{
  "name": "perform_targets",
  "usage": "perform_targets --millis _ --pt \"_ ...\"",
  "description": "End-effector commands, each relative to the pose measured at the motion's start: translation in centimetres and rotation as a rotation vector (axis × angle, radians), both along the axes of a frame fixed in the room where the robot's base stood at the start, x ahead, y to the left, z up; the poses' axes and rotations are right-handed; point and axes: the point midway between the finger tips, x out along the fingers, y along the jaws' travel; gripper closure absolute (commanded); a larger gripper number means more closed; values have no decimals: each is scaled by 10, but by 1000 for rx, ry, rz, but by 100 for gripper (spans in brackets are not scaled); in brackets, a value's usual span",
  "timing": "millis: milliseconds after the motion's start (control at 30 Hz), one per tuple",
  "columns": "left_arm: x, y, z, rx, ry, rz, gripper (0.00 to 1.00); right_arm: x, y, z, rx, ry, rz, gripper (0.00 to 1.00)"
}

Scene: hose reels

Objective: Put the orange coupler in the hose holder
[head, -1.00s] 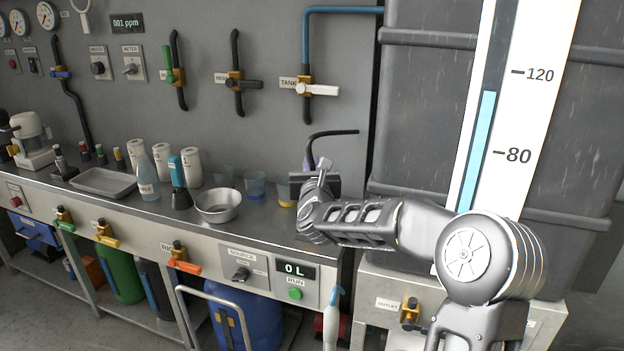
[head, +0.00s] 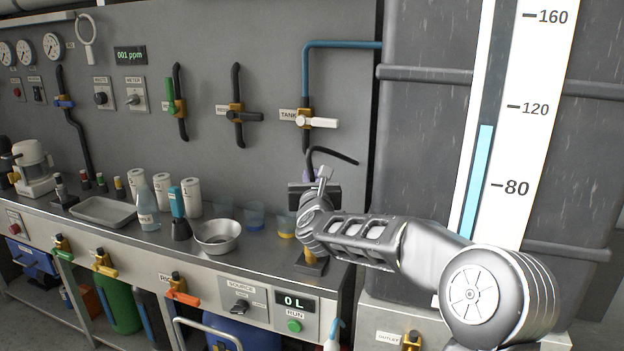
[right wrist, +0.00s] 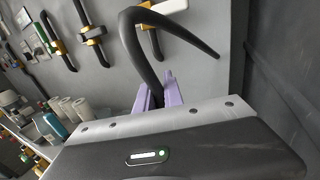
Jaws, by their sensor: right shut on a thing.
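My right gripper (head: 307,175) is over the right end of the counter, in front of the wall, mostly hidden behind its own wrist. Its pale purple fingers (right wrist: 158,92) show in the right wrist view, shut around the lower end of a black hose (right wrist: 135,45). The hose rises from the fingers and bends over to the right; it also shows in the head view (head: 335,153). I cannot make out an orange coupler at the held end. A brass-coloured piece on a dark base (head: 311,266) stands under my wrist at the counter's right end; I cannot tell whether it is the hose holder. My left gripper is out of view.
The counter (head: 150,235) holds a metal bowl (head: 217,238), a flask (head: 147,213), cups and a tray (head: 102,211). Wall valves, including the TANK valve (head: 305,120), sit above. A large grey tank (head: 425,130) stands close on the right.

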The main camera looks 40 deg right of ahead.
Motion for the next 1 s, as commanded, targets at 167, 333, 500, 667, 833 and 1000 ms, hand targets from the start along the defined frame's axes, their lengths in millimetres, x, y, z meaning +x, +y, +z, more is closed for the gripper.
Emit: perform_targets --millis 167,333,500,667,833,1000 --pt "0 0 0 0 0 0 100 -1 13 -7 0 2 2 100" --pt "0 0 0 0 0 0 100 4 53 -55 5 8 64 100" --pt "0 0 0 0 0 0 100 3 123 -126 10 9 204 100" --pt "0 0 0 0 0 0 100 -13 202 -189 13 6 374 100" --pt "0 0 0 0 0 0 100 -38 270 -232 11 2 513 100" --pt "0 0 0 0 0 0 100 -52 299 -252 5 -2 568 100"
